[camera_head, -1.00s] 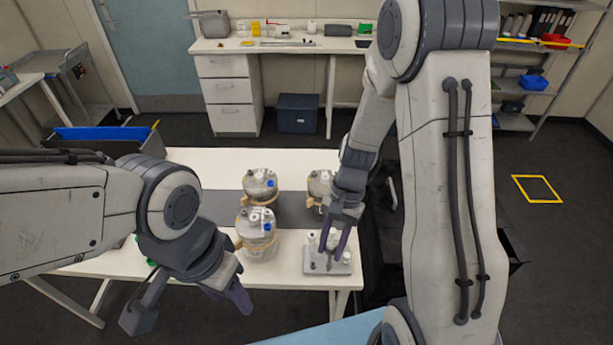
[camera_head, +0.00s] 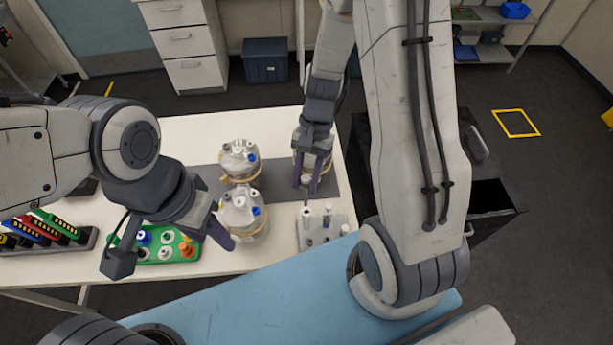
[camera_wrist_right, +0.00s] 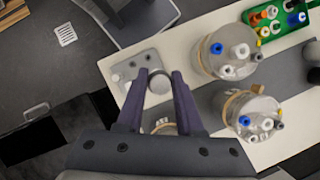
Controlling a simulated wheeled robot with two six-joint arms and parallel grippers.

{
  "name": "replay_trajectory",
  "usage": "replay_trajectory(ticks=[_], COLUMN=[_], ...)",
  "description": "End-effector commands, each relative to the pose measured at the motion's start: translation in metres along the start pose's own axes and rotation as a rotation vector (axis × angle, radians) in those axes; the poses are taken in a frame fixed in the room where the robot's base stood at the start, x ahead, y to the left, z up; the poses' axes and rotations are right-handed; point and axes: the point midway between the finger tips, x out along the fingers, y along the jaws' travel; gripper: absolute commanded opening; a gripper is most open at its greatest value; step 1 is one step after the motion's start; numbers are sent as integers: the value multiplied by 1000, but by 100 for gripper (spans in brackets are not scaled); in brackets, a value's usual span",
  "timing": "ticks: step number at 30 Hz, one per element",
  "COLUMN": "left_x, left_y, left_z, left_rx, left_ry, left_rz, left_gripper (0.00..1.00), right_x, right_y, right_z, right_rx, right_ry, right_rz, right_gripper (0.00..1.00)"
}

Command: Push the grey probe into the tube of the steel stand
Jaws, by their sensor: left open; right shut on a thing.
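The steel stand (camera_head: 336,240) is a flat grey block on the white table, bearing several pale upright pieces. It also shows in the right wrist view (camera_wrist_right: 126,68), beyond my fingertips. My right gripper (camera_head: 307,182) is above the stand's back left part. In the right wrist view, my right gripper (camera_wrist_right: 158,84) has its fingers shut on the grey probe (camera_wrist_right: 160,83), whose round end shows between the tips. The probe's lower end and the tube opening cannot be made out. My left gripper (camera_head: 218,232) is open and empty, left of the front vessel.
A green tray (camera_head: 177,253) with coloured caps and a rack (camera_head: 88,240) are at left.

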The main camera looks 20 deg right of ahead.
Motion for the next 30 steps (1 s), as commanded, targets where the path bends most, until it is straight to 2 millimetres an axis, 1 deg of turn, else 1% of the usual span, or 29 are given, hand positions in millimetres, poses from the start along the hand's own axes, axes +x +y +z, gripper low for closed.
replay_trajectory(ticks=[1,9,12,30], left_x=[8,29,25,22], left_y=[-1,-2,-2,-2], left_z=[0,2,1,1], left_rx=[1,-1,-1,-1], left_ry=[0,0,0,0], left_rz=[0,0,0,0], left_gripper=[49,49,49,49], right_x=[8,28,23,24], right_y=[0,1,2,2], right_z=[-3,-12,-11,-10], right_rx=[1,3,4,4], right_ry=[0,0,0,0], right_rz=[0,-1,-2,-2], right_gripper=[0,0,0,0])
